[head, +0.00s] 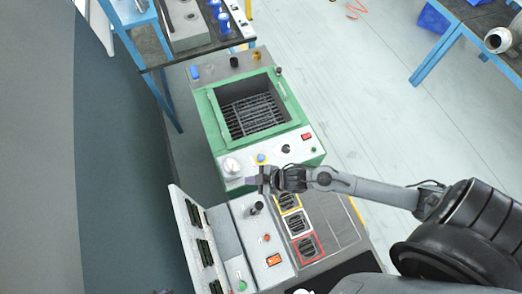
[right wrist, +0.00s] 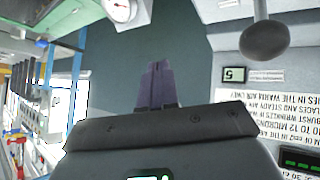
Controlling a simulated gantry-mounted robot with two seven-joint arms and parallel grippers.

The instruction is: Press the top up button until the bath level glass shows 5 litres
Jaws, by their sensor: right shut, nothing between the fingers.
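The green-framed bath (head: 211,110) stands in the middle of the head view, with a dark grille inside. On its pale front panel are a white round dial (head: 231,166), a round blue button with a yellow surround (head: 261,158), a black knob (head: 285,148) and a red switch (head: 306,136). I cannot read which control is the top up button, and I cannot make out the level glass. My right gripper (head: 251,181) is shut and empty just in front of this panel, apart from the blue button. Its closed fingers show in the right wrist view (right wrist: 158,85). My left gripper is out of view.
A nearer control panel has a black-topped lever (head: 256,208), an orange switch (head: 273,259) and a green button (head: 241,285). Coloured-framed vents (head: 298,222) lie beside it. In the right wrist view, a small display (right wrist: 234,74) and printed placards (right wrist: 275,100) are at right.

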